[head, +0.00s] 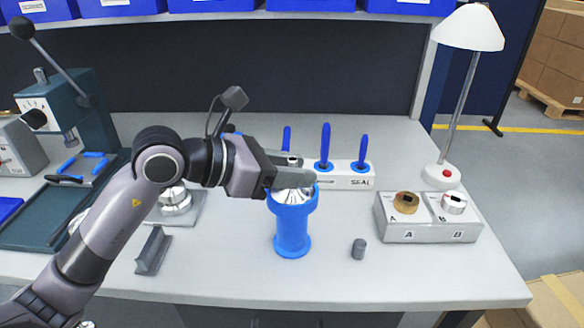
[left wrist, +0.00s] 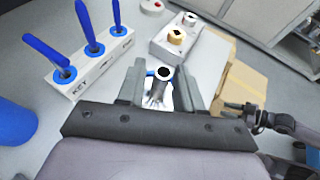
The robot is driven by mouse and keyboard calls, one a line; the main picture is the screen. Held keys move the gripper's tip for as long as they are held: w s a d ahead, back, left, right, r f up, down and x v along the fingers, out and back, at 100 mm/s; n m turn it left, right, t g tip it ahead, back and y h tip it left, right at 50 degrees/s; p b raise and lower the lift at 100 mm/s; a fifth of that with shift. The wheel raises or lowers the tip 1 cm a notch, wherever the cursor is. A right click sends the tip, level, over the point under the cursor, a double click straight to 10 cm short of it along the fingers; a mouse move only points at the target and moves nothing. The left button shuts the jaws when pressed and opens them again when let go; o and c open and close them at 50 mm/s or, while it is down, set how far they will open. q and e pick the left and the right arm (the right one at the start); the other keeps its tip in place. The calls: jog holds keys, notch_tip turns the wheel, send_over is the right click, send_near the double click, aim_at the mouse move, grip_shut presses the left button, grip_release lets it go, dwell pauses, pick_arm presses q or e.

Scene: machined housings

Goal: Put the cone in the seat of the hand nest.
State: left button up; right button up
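The cone (head: 293,194) is a shiny silver flared part with a narrow neck. It sits at the top of the blue pedestal-shaped hand nest (head: 292,232); I cannot tell whether it is fully down in the seat. My left gripper (head: 296,175) is at the cone's neck, with its fingers hiding part of it. In the left wrist view the cone (left wrist: 157,97) stands between the fingers of the left gripper (left wrist: 162,88), its dark bore facing the camera, with gaps beside the neck. My right gripper (left wrist: 245,115) shows small at the right there; its finger opening is unclear.
A white rack (head: 347,176) with blue-handled tools stands behind the nest. A grey A/B block (head: 428,232) is at right. A small grey cylinder (head: 358,249) and an angled grey block (head: 153,252) lie near the front. A press (head: 62,125) is at left, a lamp (head: 468,28) at right.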

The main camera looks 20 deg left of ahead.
pick_arm(q)
jog(key=shift+o, duration=0.3)
jog(key=shift+r, duration=0.1)
jog(key=shift+r, duration=0.2)
jog(key=b+v, duration=0.2)
jog(key=v, duration=1)
